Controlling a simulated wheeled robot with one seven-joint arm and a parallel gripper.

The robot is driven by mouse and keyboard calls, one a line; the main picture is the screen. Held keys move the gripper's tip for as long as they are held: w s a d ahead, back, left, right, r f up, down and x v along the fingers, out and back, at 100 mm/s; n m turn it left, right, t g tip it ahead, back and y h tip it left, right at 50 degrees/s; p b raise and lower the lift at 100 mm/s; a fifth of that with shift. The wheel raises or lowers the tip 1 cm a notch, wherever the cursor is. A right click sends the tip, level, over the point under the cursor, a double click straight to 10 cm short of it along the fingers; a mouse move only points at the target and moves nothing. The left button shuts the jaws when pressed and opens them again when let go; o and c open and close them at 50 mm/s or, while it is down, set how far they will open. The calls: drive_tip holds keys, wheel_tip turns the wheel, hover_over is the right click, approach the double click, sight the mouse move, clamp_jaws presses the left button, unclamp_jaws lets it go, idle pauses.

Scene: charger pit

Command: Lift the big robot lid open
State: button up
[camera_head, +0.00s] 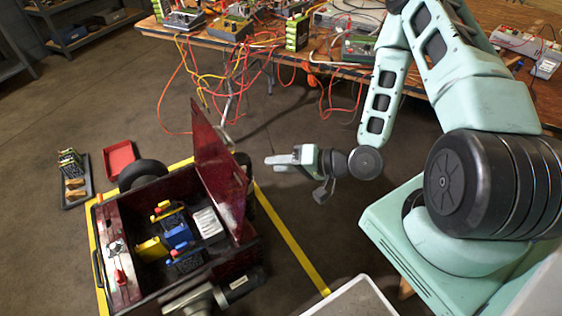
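The big robot is a dark red wheeled box (128,225) on the floor at lower left. Its dark red lid (212,165) stands raised, roughly upright, along the box's right side, so the inside shows. My gripper (272,160) is to the right of the lid, pointing left toward it. A gap shows between the gripper's tips and the lid in the picture. The fingers appear edge-on and small, so I cannot tell whether they are open or shut. Nothing visible is held.
Inside the box are a blue part (176,234), a yellow part (152,248) and a white ribbed block (207,223). A red tray (119,159) and a black tray (75,201) lie at left. A cable-strewn workbench (345,73) spans the back. Yellow tape (290,240) marks the floor.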

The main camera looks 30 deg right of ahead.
idle(0.8)
drive_tip(key=s+a+r+n+g+h+p, duration=0.1)
drive_tip(key=a+r+n+g+h+p, duration=0.25)
drive_tip(key=r+n, duration=0.2)
drive_tip(key=a+r+n+g+h+p, duration=0.2)
drive_tip(key=r+n+g+h, duration=0.15)
drive_tip(key=r, duration=0.35)
drive_tip(key=s+a+r+n+g+h+p, duration=0.1)
drive_tip(key=s+a+r+p, duration=0.1)
drive_tip(key=s+r, duration=0.6)
drive_tip(key=s+a+r+n+g+h+p, duration=0.1)
drive_tip(key=s+a+r+n+g+p, duration=0.1)
drive_tip(key=s+r, duration=0.6)
drive_tip(key=shift+a+r+n, duration=0.3)
drive_tip(key=shift+a+r, duration=0.35)
drive_tip(key=shift+r, duration=0.3)
